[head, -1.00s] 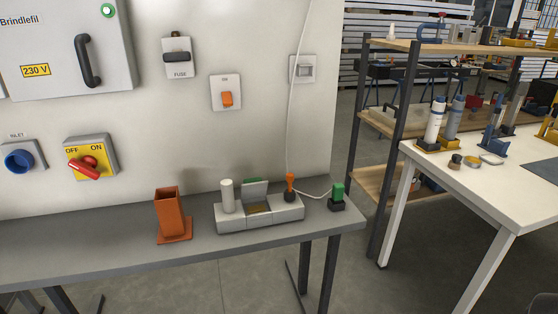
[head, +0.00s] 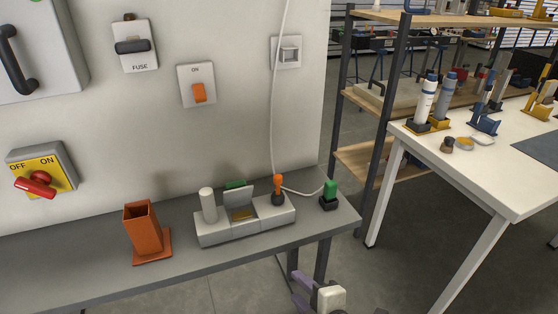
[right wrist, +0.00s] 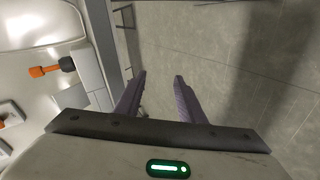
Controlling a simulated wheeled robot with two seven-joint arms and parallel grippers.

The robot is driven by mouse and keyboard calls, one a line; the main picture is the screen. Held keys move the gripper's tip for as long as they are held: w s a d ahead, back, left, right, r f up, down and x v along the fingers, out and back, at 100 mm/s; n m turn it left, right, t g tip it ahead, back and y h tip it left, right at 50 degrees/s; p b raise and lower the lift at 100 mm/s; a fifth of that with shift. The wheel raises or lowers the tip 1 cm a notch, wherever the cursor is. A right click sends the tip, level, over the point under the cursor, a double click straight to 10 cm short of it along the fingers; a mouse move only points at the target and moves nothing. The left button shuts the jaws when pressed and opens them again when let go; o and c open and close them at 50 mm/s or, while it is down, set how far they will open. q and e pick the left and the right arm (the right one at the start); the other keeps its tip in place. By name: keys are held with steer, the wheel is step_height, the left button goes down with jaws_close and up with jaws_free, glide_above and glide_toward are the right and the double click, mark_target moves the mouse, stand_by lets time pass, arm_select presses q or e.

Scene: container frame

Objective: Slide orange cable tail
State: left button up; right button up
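The orange cable tail (head: 278,184) stands upright in a dark round base at the right end of a light grey fixture (head: 215,234) on the grey bench. In the right wrist view the orange piece (right wrist: 42,71) lies at the left, with its dark part toward the fixture. A white cable (head: 274,110) hangs down the wall behind it. My right gripper (head: 298,288) is below and in front of the bench edge, apart from the tail. Its two purple fingers are spread with only floor between them in the right wrist view (right wrist: 160,78). My left gripper is not in view.
A green plug in a black block (head: 329,195) stands right of the fixture, a thin white cable running toward it. An orange square holder (head: 146,233) stands left. The bench's front edge (head: 230,262) lies between my right gripper and the fixture. A white table (head: 480,170) stands right.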

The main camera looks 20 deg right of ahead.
steer(key=w+d+r+n+t+h+p, duration=0.1)
steer(key=w+r+n+t, duration=0.1)
steer(key=w+r+n, duration=0.3)
steer(key=w+d+r+n+t, duration=0.1)
steer(key=w+d+r+n, duration=0.15)
steer(key=r, duration=0.55)
steer(key=n+t+y, duration=0.2)
steer(key=n+t, duration=0.1)
steer(key=n, duration=0.9)
glide_toward(276, 175)
steer(key=w, duration=0.3)
steer(key=shift+w+d+f+n+y, duration=0.1)
steer(key=shift+n+y, duration=0.15)
steer(key=shift+n, duration=0.2)
steer(key=shift+w+d+f+n+y, duration=0.15)
steer(key=shift+n+y, duration=0.1)
steer(key=shift+n, duration=0.15)
steer(key=shift+w+a+n, duration=0.15)
steer(key=shift+w+n, duration=0.15)
steer(key=w, duration=0.3)
steer(key=w+a, duration=0.1)
steer(key=w, duration=0.2)
steer(key=w+a, duration=0.1)
steer(key=w, duration=0.2)
steer(key=shift+w, duration=0.1)
steer(key=shift+d, duration=0.1)
jaws_close()
